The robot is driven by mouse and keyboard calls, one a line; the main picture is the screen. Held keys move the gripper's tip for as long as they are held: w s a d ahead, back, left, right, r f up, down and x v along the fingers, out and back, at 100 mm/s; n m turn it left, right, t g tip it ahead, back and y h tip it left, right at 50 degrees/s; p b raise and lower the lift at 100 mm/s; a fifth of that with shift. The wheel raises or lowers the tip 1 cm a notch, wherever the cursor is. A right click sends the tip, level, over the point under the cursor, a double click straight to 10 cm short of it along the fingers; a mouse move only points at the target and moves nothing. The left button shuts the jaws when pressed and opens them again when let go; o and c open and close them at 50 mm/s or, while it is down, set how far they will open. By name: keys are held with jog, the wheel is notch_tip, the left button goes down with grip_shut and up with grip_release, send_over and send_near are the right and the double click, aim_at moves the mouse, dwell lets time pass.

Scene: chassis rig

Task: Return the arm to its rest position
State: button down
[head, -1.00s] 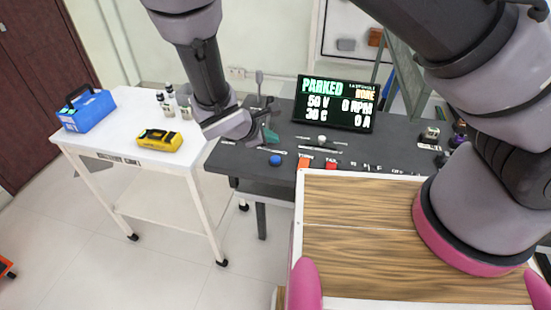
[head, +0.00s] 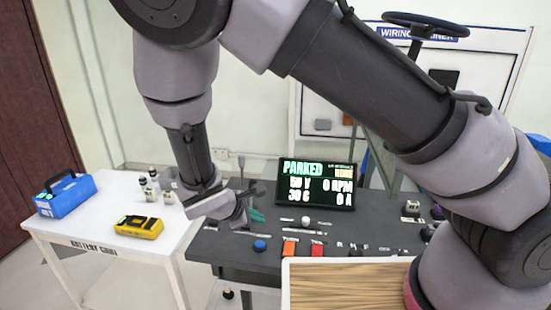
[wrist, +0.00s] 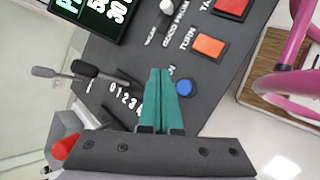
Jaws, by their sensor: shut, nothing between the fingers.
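My arm reaches from the right over the dark control panel (head: 340,232). My gripper (head: 252,207) hangs above the left part of the panel in the head view. In the wrist view my gripper (wrist: 161,72) shows its two green fingers pressed together, with nothing between them. The fingers point over the panel, between a blue button (wrist: 184,88) and a lever with a grey knob (wrist: 42,72). I cannot tell how high they are above the panel surface.
A display (head: 316,184) reading PARKED stands on the panel. Orange and red switches (head: 289,248) sit near its front edge. A white cart (head: 75,233) at the left carries a blue case (head: 65,195) and a yellow meter (head: 139,227). A wooden top (head: 350,285) lies in front.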

jog(key=w+d+r+m+g+y, duration=0.2)
jog(key=w+d+r+m+g, duration=0.1)
jog(key=d+r+m, duration=0.55)
jog(key=w+d+r+m+g+y, duration=0.25)
jog(key=d+r+m, duration=0.25)
jog(key=d+r, duration=0.65)
jog(key=s+d+r+m+t+y, duration=0.1)
jog(key=s+d+r+m+t, duration=0.1)
jog(key=s+d+r+m, duration=0.3)
jog(key=s+d+r+m+t+y, duration=0.1)
jog(key=s+d+r+m+t, duration=0.2)
jog(key=r, duration=1.1)
jog(key=shift+s+d+m, duration=1.15)
jog(key=shift+d+m, duration=0.1)
jog(key=shift+d, duration=0.35)
jog(key=shift+r+t+y, duration=0.1)
jog(key=shift+t+y, duration=0.15)
